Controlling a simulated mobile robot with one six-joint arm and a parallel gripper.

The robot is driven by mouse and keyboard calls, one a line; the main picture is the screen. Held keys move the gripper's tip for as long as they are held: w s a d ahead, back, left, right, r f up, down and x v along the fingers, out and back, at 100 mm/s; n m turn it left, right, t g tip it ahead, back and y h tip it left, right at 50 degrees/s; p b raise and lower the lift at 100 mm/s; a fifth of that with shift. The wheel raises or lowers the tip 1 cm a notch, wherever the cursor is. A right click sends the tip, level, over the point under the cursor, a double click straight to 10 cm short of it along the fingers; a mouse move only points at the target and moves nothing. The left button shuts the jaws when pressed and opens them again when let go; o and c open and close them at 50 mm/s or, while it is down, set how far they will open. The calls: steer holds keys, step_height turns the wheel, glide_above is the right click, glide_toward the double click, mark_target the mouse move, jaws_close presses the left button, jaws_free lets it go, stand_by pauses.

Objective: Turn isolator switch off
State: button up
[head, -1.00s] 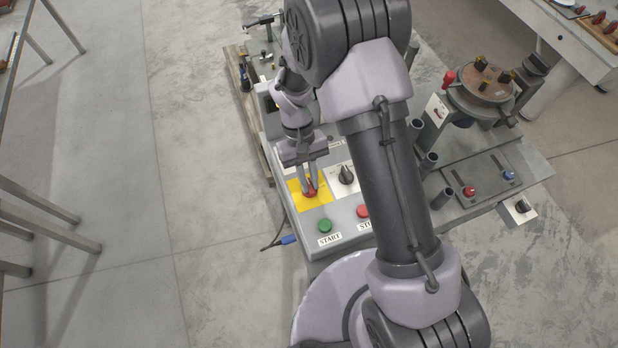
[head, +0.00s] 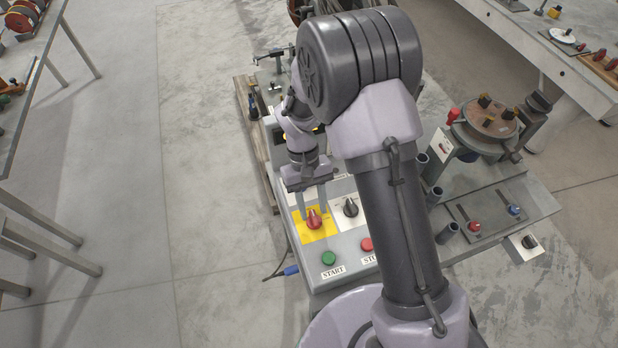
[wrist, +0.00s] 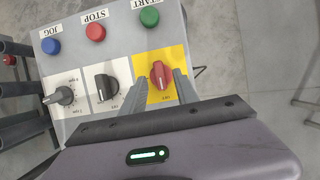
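The red isolator switch (head: 314,219) is a rotary knob on a yellow plate (head: 325,232) at the control box's left side. It also shows in the wrist view (wrist: 160,75), with its handle close to upright in the picture and slightly tilted. Small lettering on the plate is too small to read surely. My gripper (head: 313,212) is over the yellow plate with its fingers apart. In the wrist view my gripper (wrist: 160,84) has one finger on each side of the knob, with gaps showing. Nothing is held.
A black knob (head: 351,208) is just right of the yellow plate. A green START button (head: 329,258) and a red STOP button (head: 367,244) are in front. The wrist view adds a blue JOG button (wrist: 51,46) and a grey selector (wrist: 64,96). Open floor lies left.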

steer(key=p+v, duration=0.3)
steer(key=v, duration=1.2)
steer(key=shift+r+p, duration=0.15)
steer(key=shift+p, duration=0.2)
steer(key=shift+d, duration=0.1)
steer(key=s+d+r+m+t+y+b, duration=0.35)
steer(key=s+d+r+t+b, duration=0.2)
steer(key=s+r+b, duration=0.25)
steer(key=s+d+f+m+t+b, duration=0.1)
steer(key=s+m+t+b, duration=0.1)
steer(key=s, duration=0.3)
steer(key=s+d+f+m+t+b, duration=0.1)
steer(key=s+d+m+t+b, duration=0.1)
steer(key=s, duration=0.3)
steer(key=shift+s+f+t+b, duration=0.15)
steer(key=shift+f+t+b, duration=0.2)
steer(key=shift+b, duration=0.55)
steer(key=shift+d, duration=0.1)
